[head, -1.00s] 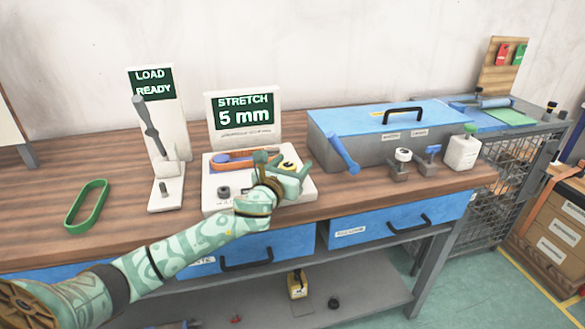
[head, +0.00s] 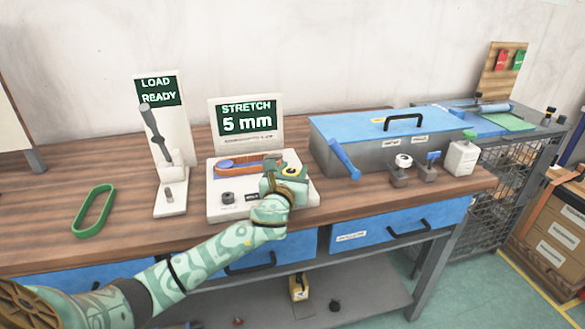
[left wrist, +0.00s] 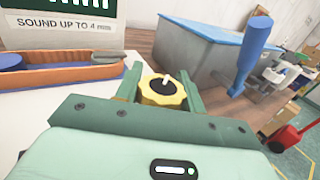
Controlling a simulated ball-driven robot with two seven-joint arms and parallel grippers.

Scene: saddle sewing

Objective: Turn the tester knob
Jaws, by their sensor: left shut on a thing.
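The tester (head: 214,208) is a pale unit on the wooden bench, with a screen (head: 246,120) reading "STRETCH 5 mm". Its yellow knob with a black centre and a white pointer mark (left wrist: 163,89) sits between the fingers of my left gripper (left wrist: 158,88) in the left wrist view. My left gripper is shut on the knob, at the right part of the tester in the head view, where it hides most of the knob. An orange belt (head: 245,170) lies on the tester behind my gripper, looped at a blue post. My right gripper is not in view.
A small black knob (head: 228,198) is at the tester's front left. A "LOAD READY" press (head: 170,195) with a lever and a green band (head: 94,211) stand left. A blue-lidded box (head: 350,130) with a blue handle (head: 344,160) is close on the right.

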